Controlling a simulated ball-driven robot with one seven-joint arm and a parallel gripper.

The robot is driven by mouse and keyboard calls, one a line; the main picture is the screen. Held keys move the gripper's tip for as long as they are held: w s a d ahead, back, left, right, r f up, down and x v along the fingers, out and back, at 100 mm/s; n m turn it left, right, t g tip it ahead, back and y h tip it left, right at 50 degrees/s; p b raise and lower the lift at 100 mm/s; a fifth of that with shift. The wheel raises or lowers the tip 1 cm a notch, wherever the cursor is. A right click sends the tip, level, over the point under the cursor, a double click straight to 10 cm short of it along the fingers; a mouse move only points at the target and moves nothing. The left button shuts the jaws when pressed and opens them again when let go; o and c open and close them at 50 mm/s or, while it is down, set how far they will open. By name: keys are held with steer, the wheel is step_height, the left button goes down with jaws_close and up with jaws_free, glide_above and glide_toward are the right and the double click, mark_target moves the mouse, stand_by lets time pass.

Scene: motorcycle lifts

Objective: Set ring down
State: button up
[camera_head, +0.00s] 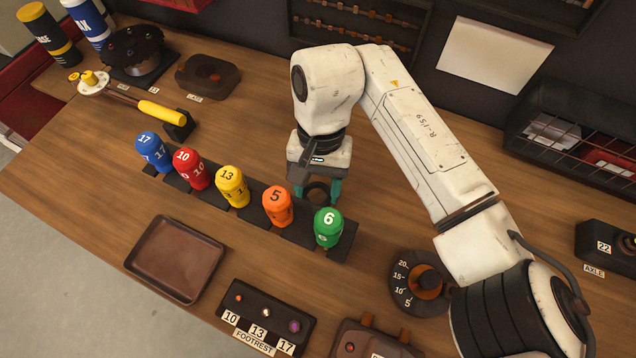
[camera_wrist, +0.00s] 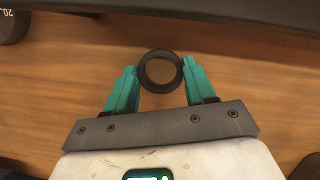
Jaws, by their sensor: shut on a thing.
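A dark ring (camera_wrist: 145,81) is between the teal fingertips of my gripper (camera_wrist: 158,86) in the wrist view, with its hole facing the camera. The fingers touch it on both sides. In the head view my gripper (camera_head: 318,192) points down behind the green and orange capped sockets, and the ring (camera_head: 317,191) shows between its fingers. Wood shows through the ring's hole. I cannot tell whether the ring touches the table or hangs just above it.
A dark rack (camera_head: 340,241) holds blue, red, yellow, orange and green (camera_head: 328,228) numbered pieces close in front. A brown tray (camera_head: 175,259) is empty at lower left. A round dial stand (camera_head: 420,284) stands to the right.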

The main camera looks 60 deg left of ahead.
steer(key=shift+f, duration=0.4)
steer(key=shift+f, duration=0.2)
steer(key=o, duration=1.1)
steer(key=shift+r, duration=0.15)
